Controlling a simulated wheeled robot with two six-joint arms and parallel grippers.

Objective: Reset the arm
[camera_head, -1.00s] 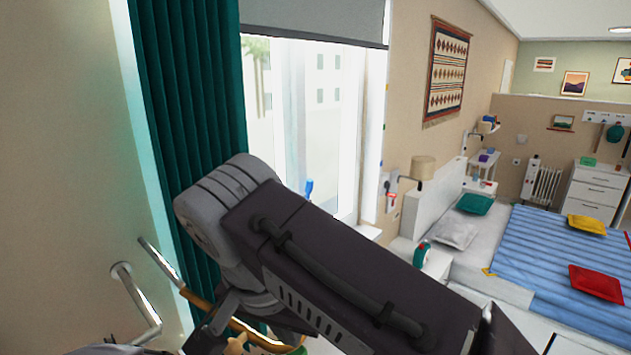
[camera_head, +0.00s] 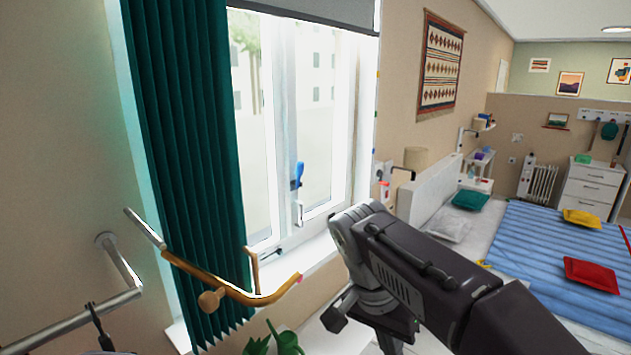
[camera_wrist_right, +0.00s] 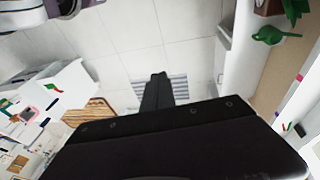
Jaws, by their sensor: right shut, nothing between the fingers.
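My right arm (camera_head: 420,265) comes in from the lower right of the head view, its wrist bent downward in front of the window sill. Its gripper fingers are not clear in that view. In the right wrist view my right gripper (camera_wrist_right: 158,77) is shut and empty, two dark fingers together above the tiled floor. My left arm and left gripper are not in view.
A metal rail (camera_head: 75,328) and a curved wooden bar (camera_head: 232,289) stand out at the left, near the green curtain (camera_head: 185,150). The window (camera_head: 310,150) is behind. The bed (camera_head: 540,245) is at the right. A green watering can (camera_wrist_right: 272,36) shows in the wrist view.

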